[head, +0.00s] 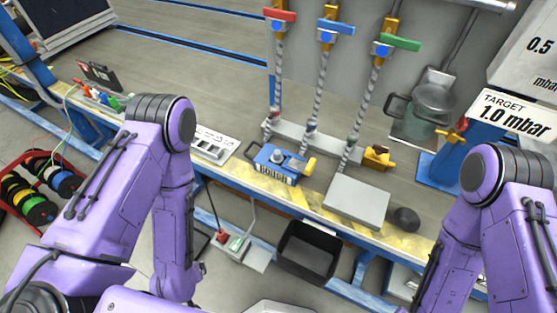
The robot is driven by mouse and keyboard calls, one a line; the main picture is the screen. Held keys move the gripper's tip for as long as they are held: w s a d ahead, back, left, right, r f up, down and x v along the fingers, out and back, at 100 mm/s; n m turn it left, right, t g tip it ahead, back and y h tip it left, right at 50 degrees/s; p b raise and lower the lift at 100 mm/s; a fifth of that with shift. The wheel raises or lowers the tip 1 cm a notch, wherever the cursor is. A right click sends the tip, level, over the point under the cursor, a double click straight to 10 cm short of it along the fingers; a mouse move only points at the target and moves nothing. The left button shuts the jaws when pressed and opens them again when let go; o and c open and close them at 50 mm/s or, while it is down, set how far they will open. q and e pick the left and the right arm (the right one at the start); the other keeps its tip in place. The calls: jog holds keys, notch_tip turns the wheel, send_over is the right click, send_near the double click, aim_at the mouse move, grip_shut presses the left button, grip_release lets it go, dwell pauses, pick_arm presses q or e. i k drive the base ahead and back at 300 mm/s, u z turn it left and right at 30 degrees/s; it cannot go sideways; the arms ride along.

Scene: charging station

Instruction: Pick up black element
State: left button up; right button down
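A small round black element (405,218) rests on the yellow-marked front strip of the workbench, just right of a flat light-grey plate (357,203). It stands apart from both of my arms. My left arm comes in from the left, bends at the elbow and drops down in front of the bench. My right arm bends at the right side and runs down out of the picture. Neither gripper shows in the head view, so I cannot see their fingers or anything in them.
A blue device (277,163) and a small yellow part (376,157) sit on the bench (240,95). Hoses with red, blue and green handles hang behind. A metal pot (433,107) stands at the back right. A black bin (308,250) hangs below the front edge. Cable spools (38,185) are at left.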

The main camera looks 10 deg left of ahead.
aim_at(277, 158)
jog(key=z, duration=2.85)
jog(key=k, duration=1.05)
jog(key=u, duration=1.3)
